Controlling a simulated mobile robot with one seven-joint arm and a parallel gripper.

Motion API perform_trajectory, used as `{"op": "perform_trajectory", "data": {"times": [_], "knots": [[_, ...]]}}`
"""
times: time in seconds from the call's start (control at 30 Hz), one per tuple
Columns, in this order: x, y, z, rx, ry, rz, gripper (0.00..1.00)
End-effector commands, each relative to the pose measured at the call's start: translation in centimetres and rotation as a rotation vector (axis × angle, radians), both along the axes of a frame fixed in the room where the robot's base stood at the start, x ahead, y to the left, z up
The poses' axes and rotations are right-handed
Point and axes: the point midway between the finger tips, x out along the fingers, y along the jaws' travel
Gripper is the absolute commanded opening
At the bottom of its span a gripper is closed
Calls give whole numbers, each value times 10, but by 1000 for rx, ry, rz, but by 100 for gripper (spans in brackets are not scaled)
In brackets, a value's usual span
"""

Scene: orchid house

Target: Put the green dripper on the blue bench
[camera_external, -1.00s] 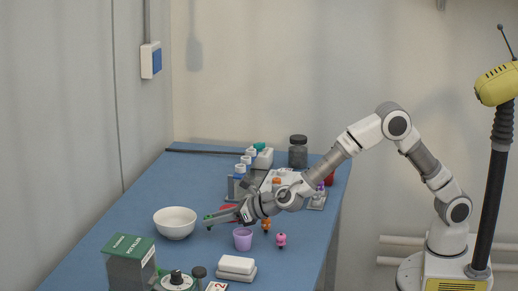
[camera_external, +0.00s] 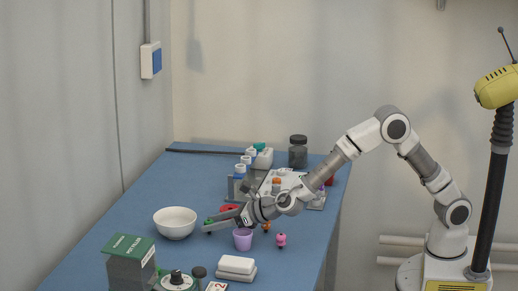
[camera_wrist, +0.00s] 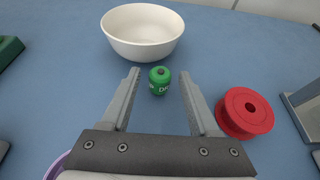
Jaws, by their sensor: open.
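The green dripper (camera_wrist: 160,81) is a small round green piece with a dark hole on top and white lettering on its side. It stands on the blue bench (camera_wrist: 225,55), just beyond and between my fingertips in the wrist view. In the external view the dripper (camera_external: 209,221) is a small green spot beside my fingertips, partly hidden by them. The blue bench also fills the middle of the external view (camera_external: 190,190).
A white bowl (camera_wrist: 142,30) stands just behind the dripper. A red spool (camera_wrist: 244,112) lies to the right of my fingers. A purple cup (camera_external: 242,240) stands below my gripper, near white blocks (camera_external: 237,265). A green-topped box (camera_external: 130,262) is at front left.

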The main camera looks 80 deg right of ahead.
Motion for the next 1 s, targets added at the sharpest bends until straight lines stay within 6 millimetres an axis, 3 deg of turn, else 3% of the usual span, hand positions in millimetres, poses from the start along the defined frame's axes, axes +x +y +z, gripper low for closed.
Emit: {"op": "perform_trajectory", "data": {"times": [0.17,0.6,0.8,1.0], "knots": [[-14,0,10,-1,0,1,61],[-93,0,43,-1,-1,1,61],[-109,0,48,0,0,1,61],[-112,-2,50,5,0,-7,61]]}}
